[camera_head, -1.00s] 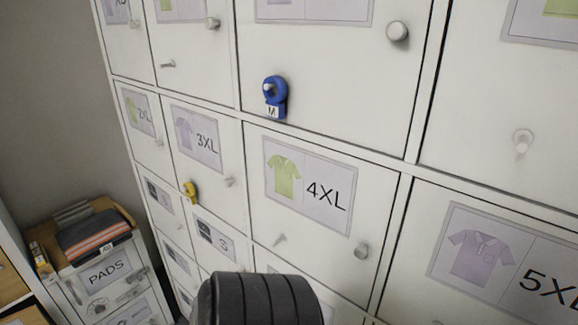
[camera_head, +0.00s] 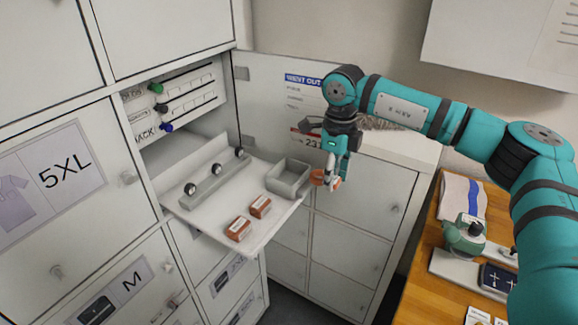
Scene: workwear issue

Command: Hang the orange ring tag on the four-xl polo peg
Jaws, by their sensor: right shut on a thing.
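My right gripper (camera_head: 336,168) points down in front of the open cupboard door, at the right end of the pull-out shelf. It is shut on the orange ring tag (camera_head: 319,178), which shows beside and below the fingertips. The fingers hide part of the tag. The four-xl polo door and its peg are outside the present view. My left gripper is not in view.
The pull-out shelf (camera_head: 215,212) carries a grey tray (camera_head: 289,177), a rail with dark knobs (camera_head: 215,168) and two orange-brown boxes (camera_head: 238,228). The 5XL door (camera_head: 70,215) is at left. A wooden bench (camera_head: 432,272) with tools is at right.

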